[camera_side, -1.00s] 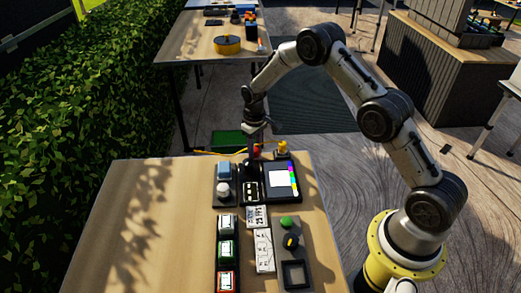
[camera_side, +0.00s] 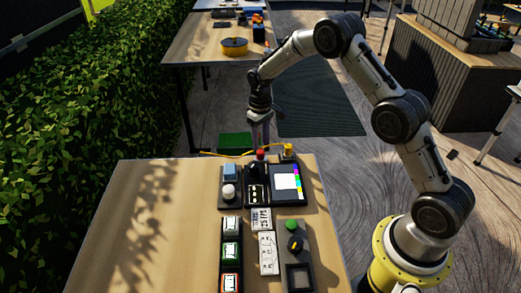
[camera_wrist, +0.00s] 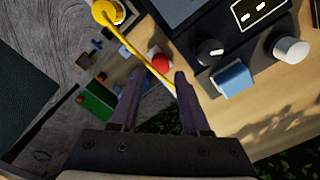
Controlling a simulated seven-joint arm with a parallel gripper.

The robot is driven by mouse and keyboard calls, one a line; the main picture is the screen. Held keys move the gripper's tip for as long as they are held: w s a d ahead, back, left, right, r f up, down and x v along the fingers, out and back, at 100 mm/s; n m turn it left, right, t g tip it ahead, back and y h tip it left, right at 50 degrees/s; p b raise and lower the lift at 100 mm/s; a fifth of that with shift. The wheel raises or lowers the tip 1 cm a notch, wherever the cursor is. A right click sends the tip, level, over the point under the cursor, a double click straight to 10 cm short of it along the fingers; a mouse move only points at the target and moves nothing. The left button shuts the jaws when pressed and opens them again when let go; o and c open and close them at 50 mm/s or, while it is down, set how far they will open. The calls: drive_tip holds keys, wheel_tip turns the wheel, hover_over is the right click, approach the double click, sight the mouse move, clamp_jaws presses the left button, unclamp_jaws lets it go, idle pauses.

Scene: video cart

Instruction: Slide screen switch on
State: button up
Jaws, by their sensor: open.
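The screen (camera_side: 287,183) is a white panel with a coloured strip on its right, in a black frame on the table. A narrow black module (camera_side: 255,192) with white marks sits against its left side; a dark knob stands at its far end and also shows in the wrist view (camera_wrist: 210,51). I cannot tell the switch's position. My gripper (camera_side: 260,146) points down beyond the module's far end, near a red knob (camera_side: 260,155). In the wrist view my gripper (camera_wrist: 158,78) is open with nothing between the fingers, and the red knob (camera_wrist: 160,62) appears past the tips.
A module with a blue block (camera_side: 230,171) and white knob (camera_side: 228,191) stands left of the black module. Several buttons and labels fill the near side. The table's left is clear.

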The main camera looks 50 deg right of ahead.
wheel_tip(320, 180, up, 8)
drive_tip(key=shift+r, duration=0.25)
drive_tip(key=shift+a+r, duration=0.1)
wheel_tip(320, 180, up, 5)
drive_tip(key=t, duration=0.1)
hover_over(260, 152)
wheel_tip(260, 152, up, 8)
drive_tip(key=s+a+t, duration=0.1)
drive_tip(key=s+a, duration=0.1)
drive_tip(key=s+a+r+t, duration=0.2)
drive_tip(key=s+a+r, duration=0.1)
drive_tip(key=s+r, duration=0.7)
drive_tip(key=s+a+t, duration=0.2)
drive_tip(key=s, duration=1.2)
drive_tip(key=s+f, duration=0.7)
drive_tip(key=s, duration=0.2)
drive_tip(key=shift+s+a, duration=0.2)
drive_tip(key=shift+s, duration=0.1)
